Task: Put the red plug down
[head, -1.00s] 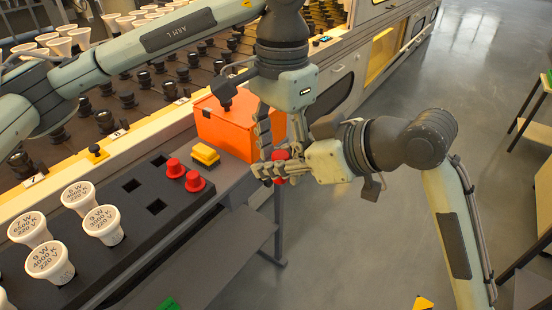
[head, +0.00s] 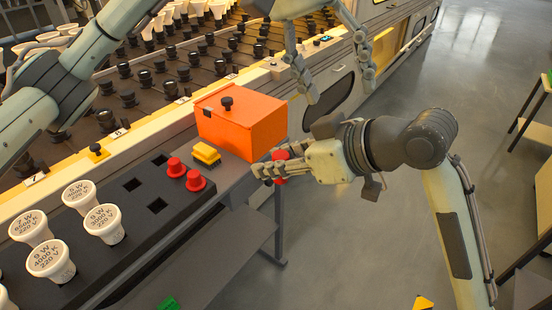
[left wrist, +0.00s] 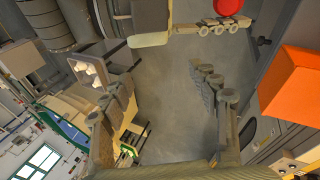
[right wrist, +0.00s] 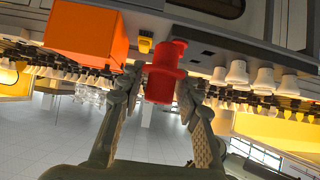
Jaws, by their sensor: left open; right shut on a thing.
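My right gripper (head: 268,171) is shut on a red plug (head: 281,155), just off the front edge of the bench by the orange box. In the right wrist view the plug (right wrist: 163,75) sits between both fingers (right wrist: 160,95). Its red top (left wrist: 228,6) shows at the upper edge of the left wrist view. My left gripper (head: 338,90) is open and empty, above and to the right of the orange box; its spread fingers (left wrist: 165,110) show in the left wrist view. Two other red plugs (head: 195,181) stand in the black tray (head: 181,218).
The orange box (head: 240,125) with a black knob stands on the bench beside a yellow block (head: 206,154). The black tray has several white bulbs (head: 104,224) and a few empty square holes (head: 157,206). A rack of sockets (head: 160,75) runs behind.

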